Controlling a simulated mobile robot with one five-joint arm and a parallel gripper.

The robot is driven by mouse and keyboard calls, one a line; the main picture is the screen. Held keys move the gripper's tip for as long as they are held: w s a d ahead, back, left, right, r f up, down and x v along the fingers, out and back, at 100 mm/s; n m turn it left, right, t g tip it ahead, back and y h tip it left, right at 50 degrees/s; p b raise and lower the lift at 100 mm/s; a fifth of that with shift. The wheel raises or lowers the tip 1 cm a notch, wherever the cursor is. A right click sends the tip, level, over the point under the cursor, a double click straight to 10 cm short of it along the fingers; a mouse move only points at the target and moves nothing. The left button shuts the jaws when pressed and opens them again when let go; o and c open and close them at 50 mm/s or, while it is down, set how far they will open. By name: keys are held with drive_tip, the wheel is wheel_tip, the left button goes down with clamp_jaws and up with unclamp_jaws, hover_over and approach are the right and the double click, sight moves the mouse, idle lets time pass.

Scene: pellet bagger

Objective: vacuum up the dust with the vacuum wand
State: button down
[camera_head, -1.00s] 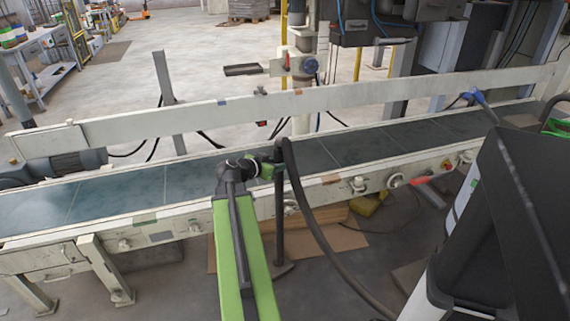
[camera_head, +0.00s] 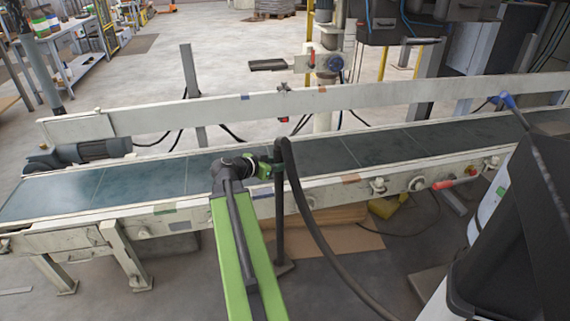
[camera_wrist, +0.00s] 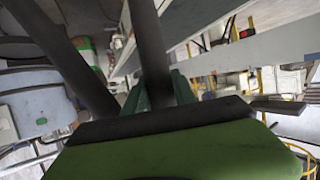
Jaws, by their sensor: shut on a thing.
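My gripper (camera_head: 266,170) is shut on the dark vacuum wand (camera_head: 279,215). The wand hangs upright in front of the conveyor's near rail, with its wide foot (camera_head: 284,267) low near the floor. A thick dark hose (camera_head: 314,232) loops from the wand's top down to the lower right. In the wrist view the wand (camera_wrist: 150,55) runs up between the green fingers (camera_wrist: 160,88). I cannot make out any dust in these views.
A long conveyor (camera_head: 228,170) with a dark belt and pale rails crosses the view. Cardboard (camera_head: 335,238) and a yellow item (camera_head: 386,206) lie under it. A dark bin-like body (camera_head: 510,260) stands at the right. Floor at lower left is open.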

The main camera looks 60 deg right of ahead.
drive_tip(key=shift+w+a, duration=0.85)
drive_tip(key=shift+w, duration=0.2)
drive_tip(key=shift+w+a, duration=0.85)
drive_tip(key=shift+w, duration=0.15)
drive_tip(key=shift+r, duration=0.1)
